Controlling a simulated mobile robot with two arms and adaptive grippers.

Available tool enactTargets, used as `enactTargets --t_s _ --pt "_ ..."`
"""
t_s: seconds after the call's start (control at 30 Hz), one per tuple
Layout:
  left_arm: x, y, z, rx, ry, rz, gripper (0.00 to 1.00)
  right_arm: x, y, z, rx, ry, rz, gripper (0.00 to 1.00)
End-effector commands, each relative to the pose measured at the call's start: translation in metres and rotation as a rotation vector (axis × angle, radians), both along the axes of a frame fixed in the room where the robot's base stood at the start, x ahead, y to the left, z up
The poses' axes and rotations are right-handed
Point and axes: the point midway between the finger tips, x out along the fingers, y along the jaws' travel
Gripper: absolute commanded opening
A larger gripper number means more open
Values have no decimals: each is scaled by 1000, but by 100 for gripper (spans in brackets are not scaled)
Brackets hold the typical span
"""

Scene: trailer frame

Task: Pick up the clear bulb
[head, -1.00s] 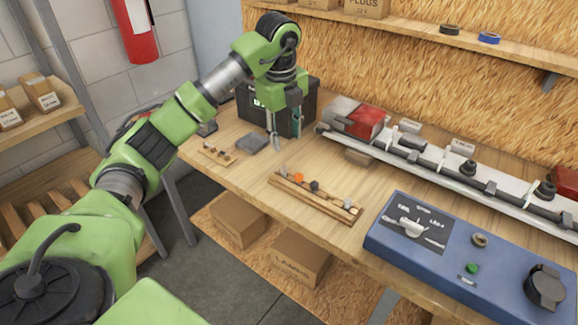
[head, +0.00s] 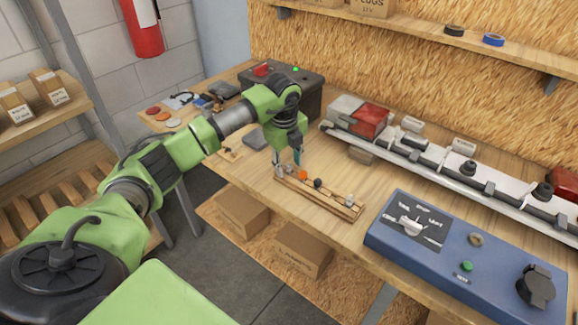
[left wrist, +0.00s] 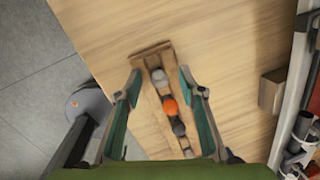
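A narrow wooden rack (head: 335,208) holds a row of small bulbs on the bench. At its left end is a pale grey bulb (left wrist: 158,75). Beside it are an orange bulb (head: 302,174) and a dark bulb (head: 318,183). Another pale bulb (head: 350,200) is at the right end. I cannot tell surely which pale one is clear. My left gripper (head: 288,160) is open above the rack's left end. In the left wrist view its fingers stand apart on either side of the row, level with the pale grey bulb. My right gripper is not in view.
A blue test box (head: 440,250) stands to the right of the rack. A long white light bar (head: 440,165) lies behind. A dark case (head: 310,95) is behind the left arm.

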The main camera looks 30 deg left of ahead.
Motion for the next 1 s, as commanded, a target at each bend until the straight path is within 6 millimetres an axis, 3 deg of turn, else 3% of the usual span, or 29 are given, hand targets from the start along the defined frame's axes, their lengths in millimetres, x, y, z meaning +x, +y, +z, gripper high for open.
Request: enactTargets --t_s 0.13,0.27,0.77,1.0 --pt "0 0 0 0 0 0 37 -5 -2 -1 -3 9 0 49" --pt "0 0 0 0 0 -1 8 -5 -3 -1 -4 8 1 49" --pt "1 0 5 0 -2 -1 8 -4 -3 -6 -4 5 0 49" --pt "-5 -6 39 -1 -5 -3 8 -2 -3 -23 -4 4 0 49"
